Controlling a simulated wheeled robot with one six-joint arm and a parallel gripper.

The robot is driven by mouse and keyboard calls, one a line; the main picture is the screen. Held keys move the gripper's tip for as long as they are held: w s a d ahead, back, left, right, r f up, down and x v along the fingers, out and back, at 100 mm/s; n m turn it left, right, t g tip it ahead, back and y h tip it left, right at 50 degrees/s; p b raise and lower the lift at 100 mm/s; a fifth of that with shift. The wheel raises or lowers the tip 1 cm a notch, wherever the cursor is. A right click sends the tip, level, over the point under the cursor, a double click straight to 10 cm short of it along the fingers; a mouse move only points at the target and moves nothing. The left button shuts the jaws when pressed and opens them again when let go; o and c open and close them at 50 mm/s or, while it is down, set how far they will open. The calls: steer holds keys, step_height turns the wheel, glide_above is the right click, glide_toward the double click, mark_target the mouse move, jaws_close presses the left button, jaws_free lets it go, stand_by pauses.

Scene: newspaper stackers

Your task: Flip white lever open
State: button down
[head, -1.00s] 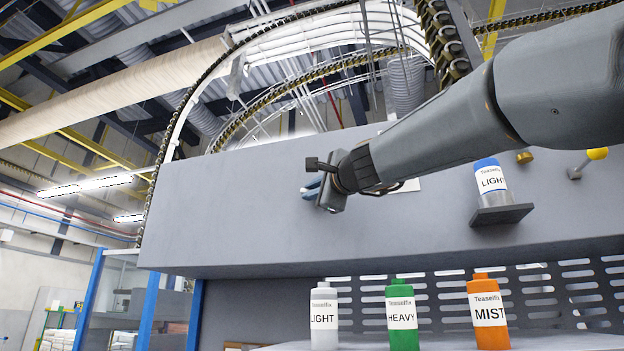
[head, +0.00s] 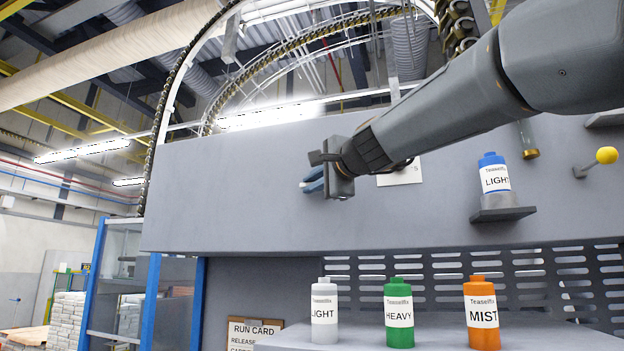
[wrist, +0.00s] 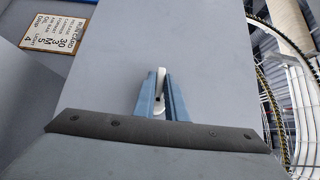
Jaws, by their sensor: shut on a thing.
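The white lever (wrist: 160,76) shows in the wrist view as a narrow white piece between two blue fingers, standing out from the grey panel (wrist: 205,40). My gripper (wrist: 163,82) is shut on it, one finger on each side. The fingers hide part of the lever. In the head view my gripper (head: 312,182) is against the front of the large grey housing (head: 230,205), its blue fingers pointing left.
A blue-capped LIGHT bottle (head: 495,178) stands on a small bracket (head: 503,214) right of my gripper, near a yellow-knobbed lever (head: 606,155). White (head: 324,305), green (head: 399,310) and orange (head: 482,310) bottles stand below. A run card (head: 254,333) is at lower left.

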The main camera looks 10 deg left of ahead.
steer(key=c, duration=1.8)
jaws_free()
steer(key=b+v, duration=0.3)
steer(key=v, duration=0.4)
steer(key=shift+s+d, duration=0.25)
steer(key=shift+s, duration=0.05)
steer(key=shift+f, duration=0.1)
